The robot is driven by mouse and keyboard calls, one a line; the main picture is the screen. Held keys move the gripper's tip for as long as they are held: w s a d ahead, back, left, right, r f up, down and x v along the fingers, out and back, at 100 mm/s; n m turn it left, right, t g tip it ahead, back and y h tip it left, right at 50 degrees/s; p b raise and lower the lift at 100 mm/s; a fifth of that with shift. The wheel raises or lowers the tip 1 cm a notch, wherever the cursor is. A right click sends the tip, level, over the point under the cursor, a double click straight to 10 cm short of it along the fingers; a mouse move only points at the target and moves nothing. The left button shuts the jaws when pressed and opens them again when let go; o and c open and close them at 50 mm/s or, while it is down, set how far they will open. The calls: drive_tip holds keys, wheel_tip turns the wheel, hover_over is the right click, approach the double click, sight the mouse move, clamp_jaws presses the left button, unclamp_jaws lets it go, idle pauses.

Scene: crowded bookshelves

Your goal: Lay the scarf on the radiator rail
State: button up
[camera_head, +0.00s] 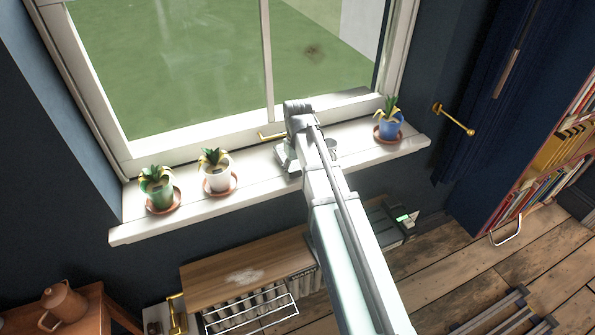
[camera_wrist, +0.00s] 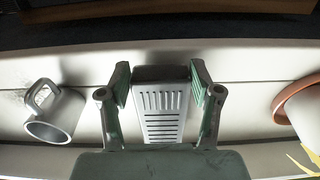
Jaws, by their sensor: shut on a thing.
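My gripper (camera_head: 288,158) is at the windowsill, between the white pot and the blue pot. In the wrist view my gripper (camera_wrist: 160,76) is shut on a grey slotted metal block (camera_wrist: 162,115) with a dark end, one finger on each side. In the head view the block is mostly hidden by my arm. A radiator (camera_head: 245,306) with pale ribs stands under a wooden shelf, low on the wall. A white wire rail (camera_head: 252,317) runs along its front. I cannot make out a scarf in either view.
A grey mug (camera_wrist: 55,112) stands on the sill beside my gripper. A green pot (camera_head: 158,191), a white pot (camera_head: 216,178) and a blue pot (camera_head: 391,127) stand on saucers on the sill. The wooden shelf (camera_head: 215,275) bears a pale patch. A teapot (camera_head: 64,303) is at the lower left.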

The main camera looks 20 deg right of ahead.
drive_tip(key=shift+f, duration=0.35)
drive_tip(key=shift+f, duration=0.1)
drive_tip(key=o, duration=1.2)
drive_tip(key=shift+c, duration=0.2)
wheel_tip(320, 180, up, 11)
drive_tip(key=b, duration=0.2)
drive_tip(key=shift+o, duration=0.5)
drive_tip(key=shift+r+b, duration=0.3)
drive_tip(key=shift+r, duration=0.35)
